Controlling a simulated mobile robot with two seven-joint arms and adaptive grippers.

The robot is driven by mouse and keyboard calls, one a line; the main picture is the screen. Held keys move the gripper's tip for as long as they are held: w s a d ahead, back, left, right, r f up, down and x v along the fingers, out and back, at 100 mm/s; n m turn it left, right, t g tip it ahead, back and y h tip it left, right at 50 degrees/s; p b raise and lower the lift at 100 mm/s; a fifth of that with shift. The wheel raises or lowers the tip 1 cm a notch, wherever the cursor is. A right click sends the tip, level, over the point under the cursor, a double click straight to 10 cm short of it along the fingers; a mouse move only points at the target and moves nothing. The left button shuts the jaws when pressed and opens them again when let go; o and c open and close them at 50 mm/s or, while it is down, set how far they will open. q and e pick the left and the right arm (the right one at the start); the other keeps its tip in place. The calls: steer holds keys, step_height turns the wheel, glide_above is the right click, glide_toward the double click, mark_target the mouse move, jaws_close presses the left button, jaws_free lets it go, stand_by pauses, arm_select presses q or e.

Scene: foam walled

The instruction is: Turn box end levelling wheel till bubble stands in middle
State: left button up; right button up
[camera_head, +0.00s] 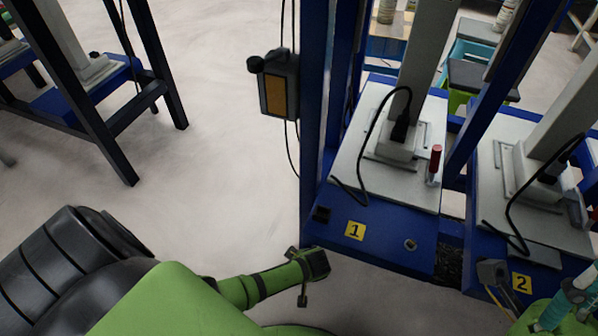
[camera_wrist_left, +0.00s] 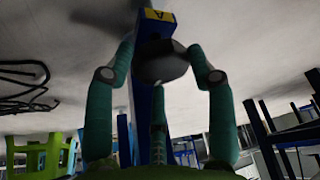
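In the left wrist view my left gripper (camera_wrist_left: 163,50) has its teal fingers spread, one on each side of a dark rounded part (camera_wrist_left: 160,68). Gaps show between the fingers and this part, and I see no firm contact. Behind it is a blue beam with a yellow label (camera_wrist_left: 158,15). I cannot tell whether the dark part is the levelling wheel. No bubble can be made out in either view. In the head view a green gripper (camera_head: 572,292) with teal fingers is cut off at the lower right corner, near the label 2; it appears to be my right one.
Blue stands with pale plates carry labels 1 (camera_head: 355,230) and 2 (camera_head: 521,283). A grey box with an amber face (camera_head: 276,95) hangs on the left post. A red-handled part (camera_head: 434,163) stands on the first plate. Black cables loop over both plates.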

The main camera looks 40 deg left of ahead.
arm_select(q)
steer(key=shift+a, duration=0.3)
